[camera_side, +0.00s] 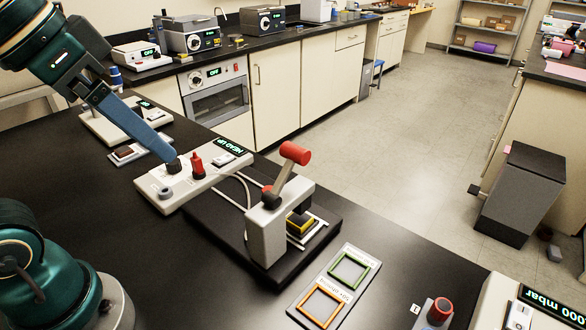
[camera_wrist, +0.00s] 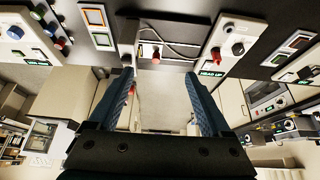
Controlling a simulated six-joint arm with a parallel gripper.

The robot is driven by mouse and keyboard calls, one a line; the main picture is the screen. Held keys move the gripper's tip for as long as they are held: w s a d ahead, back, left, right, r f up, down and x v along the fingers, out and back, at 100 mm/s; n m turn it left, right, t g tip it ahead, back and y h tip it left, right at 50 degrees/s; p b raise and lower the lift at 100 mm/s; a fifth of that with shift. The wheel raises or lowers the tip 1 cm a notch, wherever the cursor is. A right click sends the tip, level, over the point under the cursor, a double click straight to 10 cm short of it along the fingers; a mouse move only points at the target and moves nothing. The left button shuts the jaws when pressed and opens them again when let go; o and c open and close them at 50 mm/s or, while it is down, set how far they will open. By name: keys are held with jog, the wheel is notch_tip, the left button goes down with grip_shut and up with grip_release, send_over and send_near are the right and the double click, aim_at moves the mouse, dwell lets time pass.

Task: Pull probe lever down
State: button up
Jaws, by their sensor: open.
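The probe lever (camera_side: 281,180) is a grey arm with a red knob (camera_side: 295,153). It points upward from the grey upright of the profiler (camera_side: 265,238), which stands on a black base. A yellow-and-black block sits beside the upright over a light plate. My gripper (camera_side: 170,156) is left of the lever, over the control box, apart from the lever. In the wrist view my gripper (camera_wrist: 160,74) shows two blue fingers spread wide with nothing between them.
A white control box (camera_side: 200,182) with a black knob, red switch and "HEAD UP" display stands left of the profiler, joined by cables. A card with green and orange frames (camera_side: 334,288) lies right. A red button (camera_side: 440,308) stands near the front edge.

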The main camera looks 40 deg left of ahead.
jog(key=w+d+r, duration=0.2)
jog(key=w+d, duration=0.1)
jog(key=w, duration=0.7)
jog(key=g, duration=0.1)
send_over(295, 146)
jog(key=shift+s+f, duration=0.25)
jog(key=shift+f, duration=0.4)
jog(key=shift+s+f, duration=0.2)
jog(key=shift+f, duration=2.9)
jog(key=shift+x, duration=2.6)
grip_shut()
